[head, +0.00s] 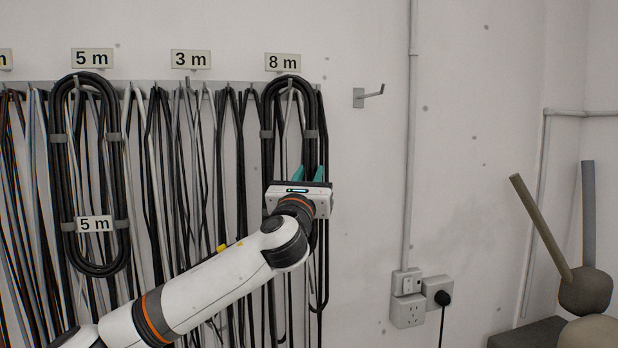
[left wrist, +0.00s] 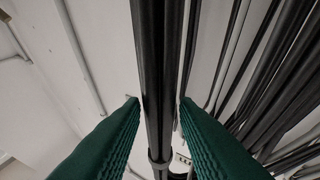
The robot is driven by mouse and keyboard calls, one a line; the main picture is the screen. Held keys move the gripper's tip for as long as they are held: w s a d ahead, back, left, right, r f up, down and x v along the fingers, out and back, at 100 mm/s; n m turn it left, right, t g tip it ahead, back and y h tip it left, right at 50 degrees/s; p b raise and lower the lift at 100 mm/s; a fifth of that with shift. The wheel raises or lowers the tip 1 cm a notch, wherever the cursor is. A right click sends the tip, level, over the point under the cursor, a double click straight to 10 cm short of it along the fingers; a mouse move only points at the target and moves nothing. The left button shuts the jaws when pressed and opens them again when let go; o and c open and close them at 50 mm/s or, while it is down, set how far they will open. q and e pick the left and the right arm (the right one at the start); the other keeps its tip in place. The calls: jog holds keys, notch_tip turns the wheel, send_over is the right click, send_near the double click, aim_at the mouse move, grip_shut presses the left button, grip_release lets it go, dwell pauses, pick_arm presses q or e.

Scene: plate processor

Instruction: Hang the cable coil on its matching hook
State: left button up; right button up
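A black cable coil (head: 268,112) hangs as a long loop at the hook under the 8 m sign (head: 282,62), with grey ties around its strands. My left gripper (head: 309,173) is in front of the coil's right side and hides its middle part; no tag on this coil shows. In the left wrist view, the teal fingers (left wrist: 160,102) stand on either side of a black cable strand (left wrist: 160,60), with a thin gap at each side. The fingers are apart, and firm contact does not show. My right gripper is out of view.
Another black coil (head: 58,160) with a 5 m tag hangs under the 5 m sign (head: 92,58). A 3 m sign (head: 191,60) is between them. Loose cables crowd the rail. A bare hook (head: 372,94) sticks out on the right. A conduit (head: 411,150) runs down to sockets (head: 407,310).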

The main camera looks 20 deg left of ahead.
pick_arm(q)
jog(key=o, duration=0.4)
jog(key=shift+s, duration=0.1)
